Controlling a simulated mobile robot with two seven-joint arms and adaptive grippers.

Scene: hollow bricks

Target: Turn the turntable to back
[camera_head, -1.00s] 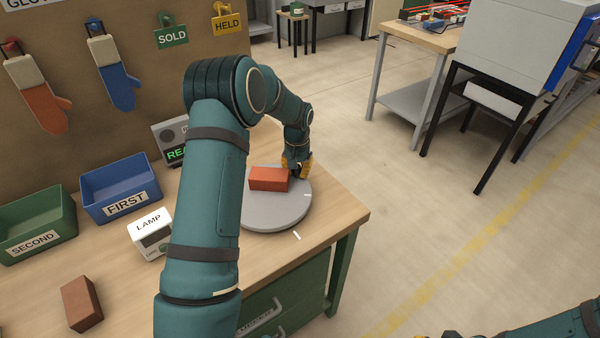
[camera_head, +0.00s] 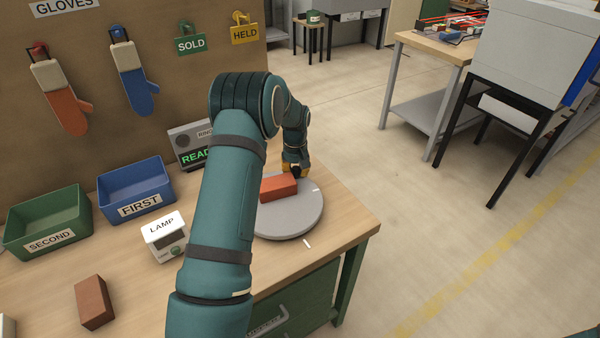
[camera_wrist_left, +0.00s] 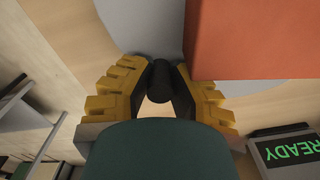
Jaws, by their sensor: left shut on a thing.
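The grey round turntable (camera_head: 290,222) sits near the right corner of the workbench. A red-orange brick (camera_head: 279,188) lies on its back half, slightly tilted in the picture. A white mark (camera_head: 314,189) shows at the disc's right-back edge. My left gripper (camera_head: 295,171) is at the back rim, just behind the brick. In the left wrist view its yellow fingers are shut on a black knob (camera_wrist_left: 160,78) at the rim of the turntable (camera_wrist_left: 150,25); the brick (camera_wrist_left: 250,40) is close beside. My left arm hides part of the disc's left side. My right gripper is out of view.
A white line (camera_head: 308,243) marks the bench in front of the disc. The lamp box (camera_head: 165,238), blue bin (camera_head: 138,193), green bin (camera_head: 48,222), READY display (camera_head: 190,148) and another brick (camera_head: 93,302) stand to the left.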

